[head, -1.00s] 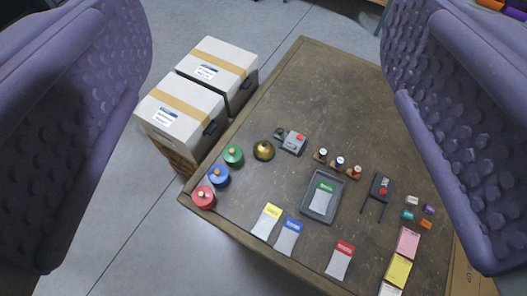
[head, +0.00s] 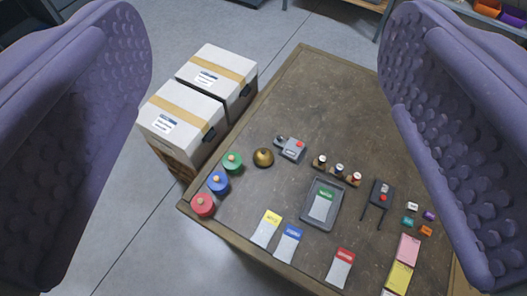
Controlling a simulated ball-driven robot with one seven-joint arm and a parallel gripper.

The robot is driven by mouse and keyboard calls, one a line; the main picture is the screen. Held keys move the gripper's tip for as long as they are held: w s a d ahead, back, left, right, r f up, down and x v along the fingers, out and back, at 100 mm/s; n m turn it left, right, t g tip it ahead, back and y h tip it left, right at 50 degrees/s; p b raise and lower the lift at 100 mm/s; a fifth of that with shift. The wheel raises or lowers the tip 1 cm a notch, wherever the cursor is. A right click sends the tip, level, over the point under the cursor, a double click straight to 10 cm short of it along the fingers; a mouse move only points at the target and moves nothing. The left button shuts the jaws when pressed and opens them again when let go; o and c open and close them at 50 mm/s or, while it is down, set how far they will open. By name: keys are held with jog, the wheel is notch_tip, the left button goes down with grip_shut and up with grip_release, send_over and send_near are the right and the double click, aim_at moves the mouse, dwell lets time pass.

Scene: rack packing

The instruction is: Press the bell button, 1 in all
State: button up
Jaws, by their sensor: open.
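A brass dome bell (head: 263,157) sits on the brown table (head: 335,90), right of the green canister. Its top looks like the button, but detail is too small to tell. My gripper (head: 265,150) shows as two purple padded fingers at the left and right picture edges. It is open and empty, with a wide gap between the fingers, and appears well above the table, touching nothing.
Red (head: 203,205), blue (head: 219,182) and green (head: 232,162) canisters line the table's left edge. A grey tray (head: 338,213) holds a green-topped card. Black device (head: 379,194), small spools and several cards lie to the right. White boxes (head: 178,122) stand beside the table. The table's far part is clear.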

grip_shut()
dwell(1.5)
